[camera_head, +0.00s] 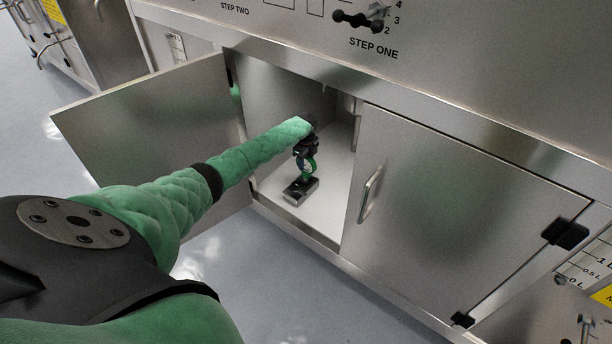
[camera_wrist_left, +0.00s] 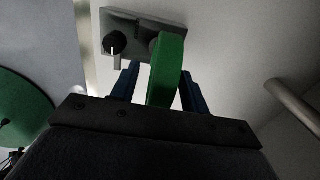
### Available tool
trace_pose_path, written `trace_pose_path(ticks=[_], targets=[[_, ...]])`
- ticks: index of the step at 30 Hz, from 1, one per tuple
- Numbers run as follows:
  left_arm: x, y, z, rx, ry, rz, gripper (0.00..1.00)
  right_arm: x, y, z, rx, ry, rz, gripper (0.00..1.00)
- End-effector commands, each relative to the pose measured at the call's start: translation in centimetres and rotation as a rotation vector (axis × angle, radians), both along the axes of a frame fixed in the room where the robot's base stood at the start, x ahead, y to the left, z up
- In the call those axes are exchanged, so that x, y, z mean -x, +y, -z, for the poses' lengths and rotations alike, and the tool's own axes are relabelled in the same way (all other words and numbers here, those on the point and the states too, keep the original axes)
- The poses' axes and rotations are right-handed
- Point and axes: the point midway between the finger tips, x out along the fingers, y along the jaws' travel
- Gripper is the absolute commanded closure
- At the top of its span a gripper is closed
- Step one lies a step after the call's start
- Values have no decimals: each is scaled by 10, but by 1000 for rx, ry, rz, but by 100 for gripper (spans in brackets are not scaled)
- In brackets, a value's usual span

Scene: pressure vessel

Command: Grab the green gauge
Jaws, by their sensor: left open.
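The green gauge (camera_head: 308,174) is inside the open cabinet, with a grey metal block (camera_head: 300,191) below it on the cabinet floor. My left gripper (camera_head: 306,160) reaches into the cabinet from above and is at the gauge. In the left wrist view the gauge (camera_wrist_left: 167,68) stands edge-on between the two blue fingers of my left gripper (camera_wrist_left: 160,85). The fingers are open, with a gap visible on both sides of the gauge. The grey block with a black knob (camera_wrist_left: 115,42) shows beyond the fingertips. My right gripper is not in view.
The left cabinet door (camera_head: 150,125) is swung open beside my left arm. The right door (camera_head: 450,215) is closed and has a bar handle (camera_head: 370,195). The cabinet floor (camera_head: 335,185) around the block looks clear. A panel edge (camera_head: 420,120) runs above the opening.

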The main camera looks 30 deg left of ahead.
Motion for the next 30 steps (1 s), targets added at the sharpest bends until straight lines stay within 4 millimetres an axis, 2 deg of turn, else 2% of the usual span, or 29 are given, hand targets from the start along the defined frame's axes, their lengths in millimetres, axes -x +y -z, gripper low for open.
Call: trace_pose_path(ticks=[8, 15, 30], targets=[[0, 0, 2, 0, -1, 0, 55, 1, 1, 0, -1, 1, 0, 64], [0, 0, 2, -1, 0, 0, 100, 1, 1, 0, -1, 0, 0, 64], [0, 0, 2, -1, 0, 0, 100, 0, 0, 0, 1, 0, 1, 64]])
